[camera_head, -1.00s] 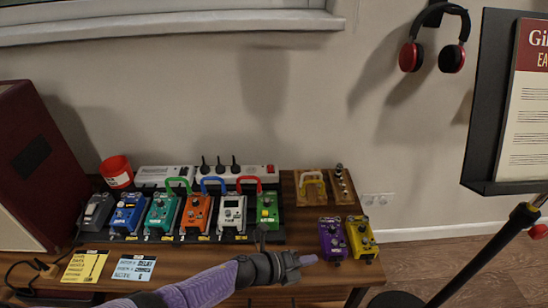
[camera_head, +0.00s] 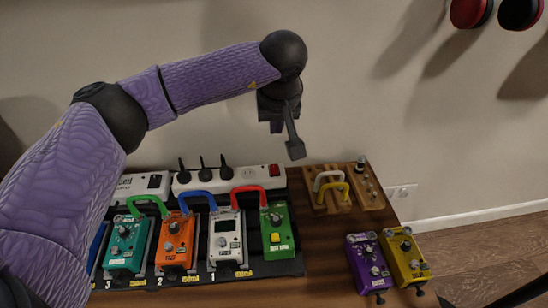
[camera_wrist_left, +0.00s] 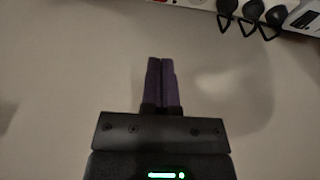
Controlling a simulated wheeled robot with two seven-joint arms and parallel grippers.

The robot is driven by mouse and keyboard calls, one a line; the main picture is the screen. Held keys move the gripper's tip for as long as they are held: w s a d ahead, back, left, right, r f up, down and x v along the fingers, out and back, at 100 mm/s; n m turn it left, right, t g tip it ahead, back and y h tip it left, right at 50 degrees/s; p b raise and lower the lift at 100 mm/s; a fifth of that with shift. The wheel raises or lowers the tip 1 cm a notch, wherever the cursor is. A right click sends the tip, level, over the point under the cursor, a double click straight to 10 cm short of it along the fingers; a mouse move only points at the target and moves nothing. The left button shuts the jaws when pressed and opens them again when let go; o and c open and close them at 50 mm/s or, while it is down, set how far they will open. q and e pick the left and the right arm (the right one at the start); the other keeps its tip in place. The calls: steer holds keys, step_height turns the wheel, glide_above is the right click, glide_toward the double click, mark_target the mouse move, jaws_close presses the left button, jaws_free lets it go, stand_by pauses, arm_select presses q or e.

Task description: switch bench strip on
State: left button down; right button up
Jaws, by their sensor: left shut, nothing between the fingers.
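The bench strip (camera_head: 230,182) is a long white power strip at the back of the table, against the wall. Several black plugs stand in it, and a red switch (camera_head: 274,170) sits at its right end. I cannot tell which way the switch is set. My left gripper (camera_head: 296,150) is shut and empty, pointing down above and slightly right of the switch, apart from it. In the left wrist view its closed fingers (camera_wrist_left: 163,80) point toward the strip (camera_wrist_left: 197,3), which is cut off at the top edge. My right gripper is not in view.
A row of coloured pedals with cable loops, including a green pedal (camera_head: 277,228), stands in front of the strip. A wooden block (camera_head: 322,196) with looped cables is to its right. Purple (camera_head: 367,262) and yellow (camera_head: 405,256) pedals stand front right.

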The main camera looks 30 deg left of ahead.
mark_target(273, 166)
arm_select(q)
steer(key=b+x, duration=0.3)
steer(key=x, duration=0.1)
steer(key=b+x, duration=0.3)
steer(key=x, duration=0.2)
steer(key=b+x, duration=0.3)
steer(key=x, duration=0.2)
steer(key=shift+s+d+f, duration=0.2)
steer(key=shift+s+d, duration=0.05)
steer(key=shift+s, duration=0.05)
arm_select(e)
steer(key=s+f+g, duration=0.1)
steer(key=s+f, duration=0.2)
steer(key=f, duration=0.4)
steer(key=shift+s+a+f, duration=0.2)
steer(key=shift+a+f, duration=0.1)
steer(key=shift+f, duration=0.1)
arm_select(q)
steer(key=shift+r, duration=0.1)
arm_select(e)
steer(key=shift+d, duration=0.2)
arm_select(q)
steer(key=shift+g, duration=0.3)
steer(key=shift+w+a+f+h, duration=0.1)
steer(key=shift+a+f+h, duration=0.05)
steer(key=shift+f+h, duration=0.2)
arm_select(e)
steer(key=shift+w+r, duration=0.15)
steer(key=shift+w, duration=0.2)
